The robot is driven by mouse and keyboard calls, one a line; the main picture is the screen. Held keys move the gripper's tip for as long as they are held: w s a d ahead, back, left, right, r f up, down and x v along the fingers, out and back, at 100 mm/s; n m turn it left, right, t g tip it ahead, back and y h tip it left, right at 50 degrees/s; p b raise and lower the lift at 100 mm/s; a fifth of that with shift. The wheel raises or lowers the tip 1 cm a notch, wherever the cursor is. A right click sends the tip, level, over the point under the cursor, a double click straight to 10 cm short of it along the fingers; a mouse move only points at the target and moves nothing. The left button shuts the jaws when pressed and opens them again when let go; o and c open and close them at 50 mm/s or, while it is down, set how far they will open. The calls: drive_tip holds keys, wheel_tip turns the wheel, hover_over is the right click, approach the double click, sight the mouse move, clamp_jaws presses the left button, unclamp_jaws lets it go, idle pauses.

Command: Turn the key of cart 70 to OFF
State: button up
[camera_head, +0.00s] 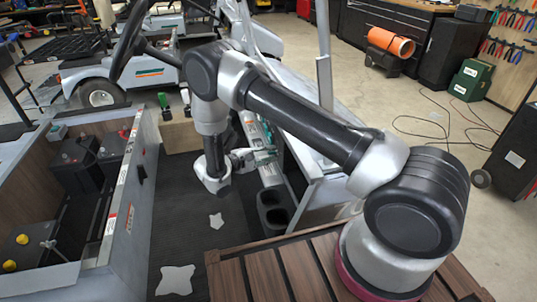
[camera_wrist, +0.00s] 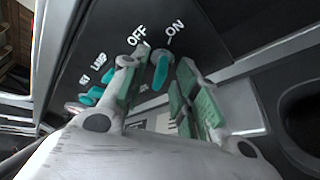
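A teal key (camera_wrist: 160,70) sits on a dark dash panel (camera_wrist: 95,42) in the wrist view. White OFF and ON labels are printed above it, and the key's upper end points toward ON. My gripper (camera_wrist: 163,82) is open, with one green-padded finger on each side of the key. I cannot tell whether either pad touches it. In the head view my gripper (camera_head: 254,158) is at the cart's dash (camera_head: 270,172), and the key cannot be made out there.
Other teal knobs (camera_wrist: 92,96), one labelled LAMP, are left of the key. A dark recess (camera_wrist: 303,115) lies to the right. In the head view, an open bay with batteries (camera_head: 78,150) is at left, and a dark floor (camera_head: 195,225) lies between.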

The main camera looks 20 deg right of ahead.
drive_tip(key=shift+w+d, duration=0.1)
drive_tip(key=shift+d, duration=0.15)
drive_tip(key=shift+c, duration=0.2)
clamp_jaws()
drive_tip(key=n+g+y, duration=0.1)
drive_tip(key=n+g, duration=0.1)
drive_tip(key=n, duration=0.2)
drive_tip(key=shift+w+n+g, duration=0.1)
drive_tip(key=shift+n+g, duration=0.2)
drive_tip(key=shift+g, duration=0.1)
drive_tip(key=n+g, duration=0.2)
drive_tip(key=n, duration=0.1)
drive_tip(key=shift+w+n+g, duration=0.1)
drive_tip(key=shift+n+g, duration=0.2)
idle(0.4)
